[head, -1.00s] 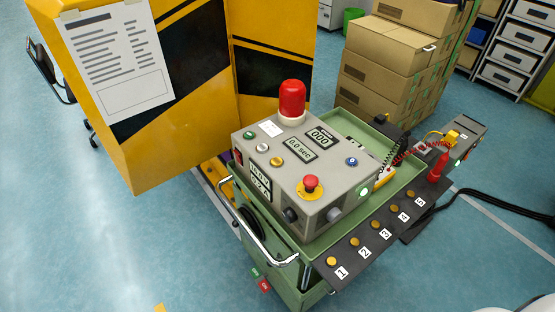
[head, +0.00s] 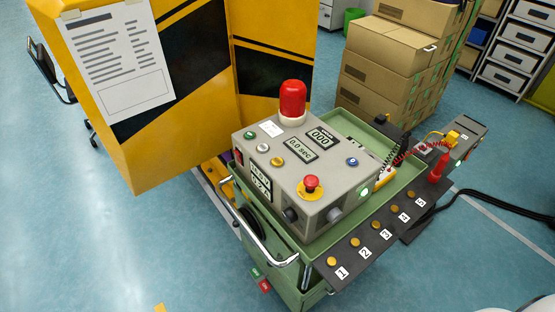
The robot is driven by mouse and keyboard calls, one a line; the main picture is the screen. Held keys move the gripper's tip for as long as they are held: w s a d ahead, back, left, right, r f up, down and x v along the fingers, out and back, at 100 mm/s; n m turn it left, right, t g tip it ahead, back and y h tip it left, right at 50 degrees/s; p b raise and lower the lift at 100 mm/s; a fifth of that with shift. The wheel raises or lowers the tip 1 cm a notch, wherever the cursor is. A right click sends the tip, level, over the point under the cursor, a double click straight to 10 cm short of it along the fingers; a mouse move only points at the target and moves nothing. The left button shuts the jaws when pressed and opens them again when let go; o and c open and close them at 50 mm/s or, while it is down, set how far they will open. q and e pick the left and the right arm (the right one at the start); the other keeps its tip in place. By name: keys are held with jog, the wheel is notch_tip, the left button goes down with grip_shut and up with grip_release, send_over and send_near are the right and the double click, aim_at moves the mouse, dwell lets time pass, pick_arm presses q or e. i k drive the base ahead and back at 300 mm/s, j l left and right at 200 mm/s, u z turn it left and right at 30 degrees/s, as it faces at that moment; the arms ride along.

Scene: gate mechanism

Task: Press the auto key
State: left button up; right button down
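A grey control box (head: 318,213) sits on a green cart (head: 272,262). Its top carries a green button (head: 250,135), a white button (head: 262,148), a yellow button (head: 277,161), a blue button (head: 352,162) and a red mushroom button (head: 311,182) on a yellow ring. A red beacon (head: 292,98) stands at its back. Displays read "000" and "0.0 sec". A lit green lamp (head: 364,194) is on its right side. I cannot read any label that says auto. Neither gripper shows; only small white parts appear at the bottom right edge.
A black strip (head: 385,238) with several numbered yellow buttons runs along the cart's right side. A yellow-and-black gate panel (head: 130,150) stands behind left. Cardboard boxes (head: 388,50) are stacked behind. A black cable (head: 505,205) lies at right.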

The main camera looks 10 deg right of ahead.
aim_at(276, 161)
jog(key=i+j+z, duration=0.1)
jog(key=j, duration=0.25)
jog(key=i+j+z, duration=0.25)
jog(key=j, duration=0.45)
jog(key=i+j+z, duration=0.25)
jog(key=j, duration=0.5)
jog(key=i, duration=0.1)
